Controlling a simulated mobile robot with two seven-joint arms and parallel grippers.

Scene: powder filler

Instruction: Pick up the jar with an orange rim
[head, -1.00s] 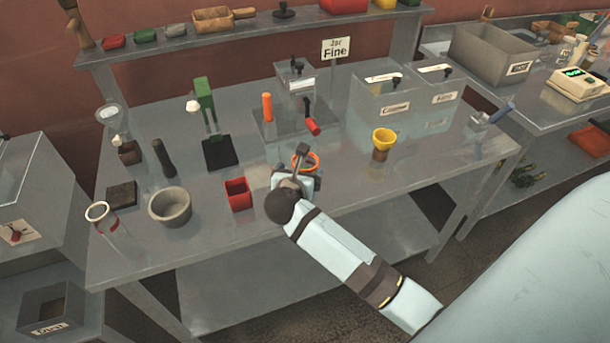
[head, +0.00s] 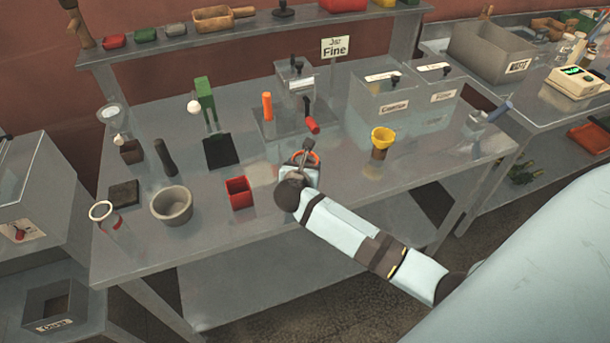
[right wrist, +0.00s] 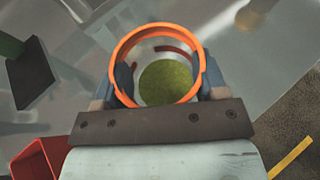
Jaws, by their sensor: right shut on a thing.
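The jar with an orange rim (right wrist: 118,58) is between the two fingers of my right gripper (right wrist: 163,84) in the right wrist view. A round green-yellow patch shows through its open mouth. The fingers are shut on the jar's sides, one on each side below the rim. In the head view only part of the orange rim (head: 315,157) shows, behind my right gripper (head: 303,165). The rest of the jar is hidden there, so I cannot tell whether its base touches the table. My left gripper is not in view.
A red square cup (head: 239,193) stands just left of my right gripper on the metal table (head: 330,235). Lidded bins (head: 385,110) stand behind.

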